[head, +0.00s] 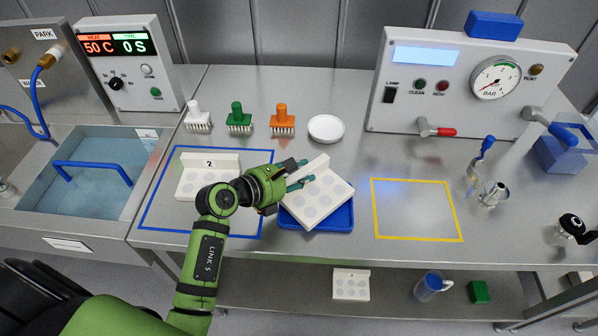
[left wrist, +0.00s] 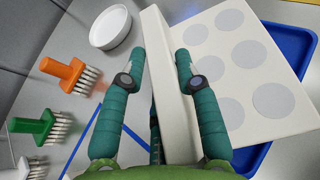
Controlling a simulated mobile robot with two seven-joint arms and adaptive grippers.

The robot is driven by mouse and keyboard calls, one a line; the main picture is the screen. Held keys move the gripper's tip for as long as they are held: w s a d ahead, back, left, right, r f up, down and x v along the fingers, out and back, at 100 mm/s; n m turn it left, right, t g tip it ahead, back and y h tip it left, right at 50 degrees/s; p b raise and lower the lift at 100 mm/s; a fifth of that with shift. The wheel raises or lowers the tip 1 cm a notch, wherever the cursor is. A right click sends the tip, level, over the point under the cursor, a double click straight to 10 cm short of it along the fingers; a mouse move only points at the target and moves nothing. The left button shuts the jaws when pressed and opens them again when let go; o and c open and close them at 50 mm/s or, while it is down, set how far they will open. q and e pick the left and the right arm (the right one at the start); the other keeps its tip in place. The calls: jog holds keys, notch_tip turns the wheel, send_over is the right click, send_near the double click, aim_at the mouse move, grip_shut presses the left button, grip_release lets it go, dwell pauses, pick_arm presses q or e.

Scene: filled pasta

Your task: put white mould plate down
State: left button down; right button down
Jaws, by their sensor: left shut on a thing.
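The white mould plate (head: 321,197) has a raised back edge and several round grey recesses. My left gripper (head: 297,177) is shut on that raised edge. In the left wrist view the edge of the plate (left wrist: 167,80) stands between the two green fingers (left wrist: 158,70). The plate is tilted and lies over a blue tray (head: 341,219); the tray also shows in the left wrist view (left wrist: 299,40). I cannot tell whether the plate touches the tray. My right gripper is not in view.
A second mould plate (head: 203,181) marked 2 lies inside the blue outlined square (head: 150,203). The yellow outlined square (head: 412,181) is empty. Three brushes (head: 239,121) and a white dish (head: 326,128) stand behind. A gauge panel (head: 445,105) stands at the back right.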

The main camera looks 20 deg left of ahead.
pick_arm(q)
jog(key=shift+f, duration=0.4)
jog(key=c, duration=0.9)
grip_release()
jog(key=shift+r, duration=0.3)
jog(key=shift+r+p, duration=0.4)
jog(key=shift+r, duration=0.15)
jog(key=b+v, duration=0.2)
jog(key=v, duration=1)
jog(key=shift+f, duration=0.25)
